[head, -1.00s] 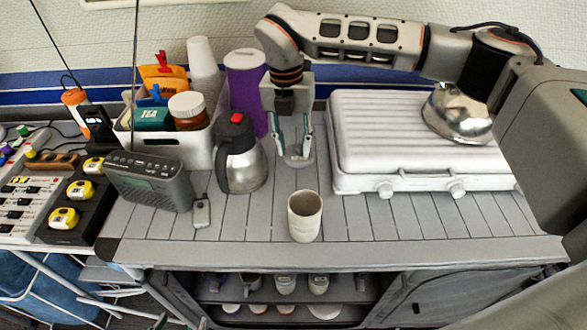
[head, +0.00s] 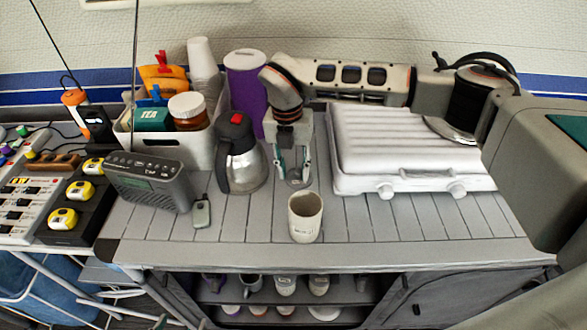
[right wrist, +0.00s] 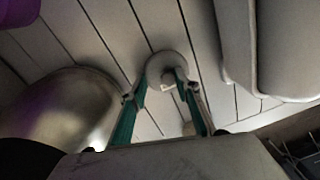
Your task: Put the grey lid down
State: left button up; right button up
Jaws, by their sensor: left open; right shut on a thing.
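The grey lid (right wrist: 160,66) is a small round disc with a pale knob in the right wrist view. My right gripper (right wrist: 167,82) is shut on the knob, one finger on each side. In the head view my right gripper (head: 293,168) points down between the steel jug and the white case, with the lid (head: 297,182) low at its fingertips and partly hidden. The lid is close to the slatted worktop; whether it touches cannot be told. A beige cup (head: 305,218) stands open in front of it. My left gripper is not in view.
The steel jug (head: 240,160) stands close on the left. A radio (head: 150,183) stands further left. The front worktop (head: 400,230) is clear.

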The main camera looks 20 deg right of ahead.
aim_at(290, 176)
jog(key=shift+f, duration=0.2)
jog(key=o, duration=0.9)
jog(key=shift+r, duration=0.1)
notch_tip(290, 176, up, 12)
jog(key=shift+w+a, duration=0.2)
jog(key=shift+a, duration=0.2)
